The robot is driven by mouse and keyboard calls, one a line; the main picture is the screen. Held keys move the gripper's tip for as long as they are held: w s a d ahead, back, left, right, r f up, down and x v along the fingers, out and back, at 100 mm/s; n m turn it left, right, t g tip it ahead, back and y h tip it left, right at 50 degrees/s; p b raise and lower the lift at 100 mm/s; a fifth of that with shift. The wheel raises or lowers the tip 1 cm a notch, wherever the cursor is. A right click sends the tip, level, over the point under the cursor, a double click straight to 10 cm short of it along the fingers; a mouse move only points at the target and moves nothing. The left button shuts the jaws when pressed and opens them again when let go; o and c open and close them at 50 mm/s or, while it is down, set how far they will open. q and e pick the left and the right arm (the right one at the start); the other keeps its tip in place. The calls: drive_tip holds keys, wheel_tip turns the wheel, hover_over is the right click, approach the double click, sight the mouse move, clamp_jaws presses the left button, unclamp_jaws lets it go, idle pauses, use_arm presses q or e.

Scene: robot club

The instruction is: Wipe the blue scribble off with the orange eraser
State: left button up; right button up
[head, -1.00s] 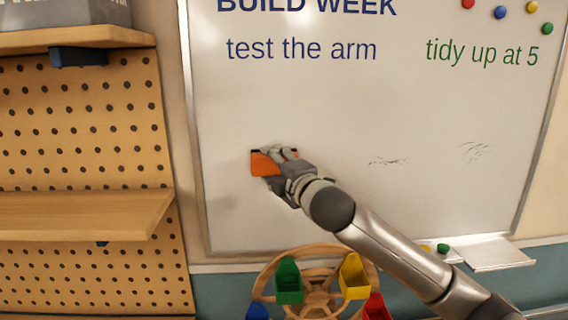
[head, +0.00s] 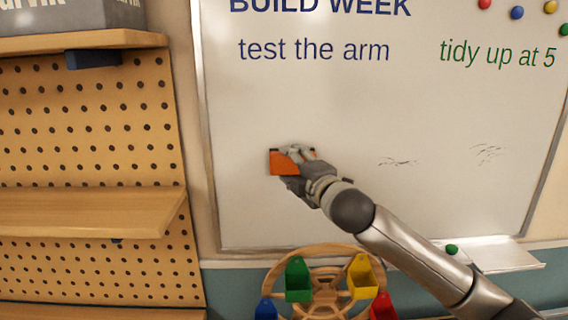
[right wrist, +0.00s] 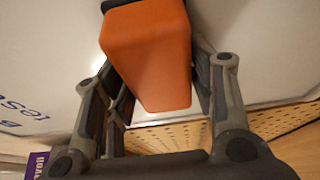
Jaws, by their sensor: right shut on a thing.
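My right gripper (head: 301,164) is shut on the orange eraser (head: 282,163) at the lower left part of the whiteboard (head: 330,105). The eraser is at the board's surface; I cannot tell whether it presses on it. In the right wrist view the eraser (right wrist: 152,55) sits between the two fingers. No blue scribble shows around the eraser; what lies behind it is hidden. Two faint dark scribbles show to the right, a left one (head: 398,161) and a right one (head: 488,152). My left gripper is not in view.
Blue writing (head: 314,49) and green writing (head: 497,53) stand higher on the board, with several round magnets. A wooden wheel (head: 322,253) with coloured bins is below. A pegboard with a shelf (head: 85,212) stands at left. A board tray (head: 510,258) is at lower right.

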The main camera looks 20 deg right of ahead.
sight(278, 166)
drive_tip(key=shift+s+d+r+p, duration=0.1)
drive_tip(key=shift+s+d+p, duration=0.1)
drive_tip(key=shift+d, duration=0.55)
drive_tip(key=shift+s+d+f+p, duration=0.1)
drive_tip(key=shift+s+d+p, duration=0.1)
drive_tip(key=shift+d, duration=0.6)
drive_tip(key=shift+s+d+r+p, duration=0.1)
drive_tip(key=shift+s+d+p, duration=0.1)
drive_tip(key=shift+d, duration=0.55)
drive_tip(key=shift+a+p, duration=0.45)
drive_tip(key=shift+p, duration=0.55)
drive_tip(key=shift+w+a, duration=0.25)
drive_tip(key=shift+a, duration=0.45)
drive_tip(key=shift+w+a+p, duration=0.2)
drive_tip(key=shift+a+p, duration=0.05)
drive_tip(key=shift+a, duration=0.35)
drive_tip(key=shift+w+a+p, duration=0.15)
drive_tip(key=shift+a+p, duration=0.1)
drive_tip(key=shift+a, duration=0.35)
drive_tip(key=shift+w+a+p, duration=0.25)
drive_tip(key=shift+a+p, duration=0.05)
drive_tip(key=shift+a, duration=0.55)
drive_tip(key=shift+w+a, duration=0.3)
drive_tip(key=shift+a, duration=0.6)
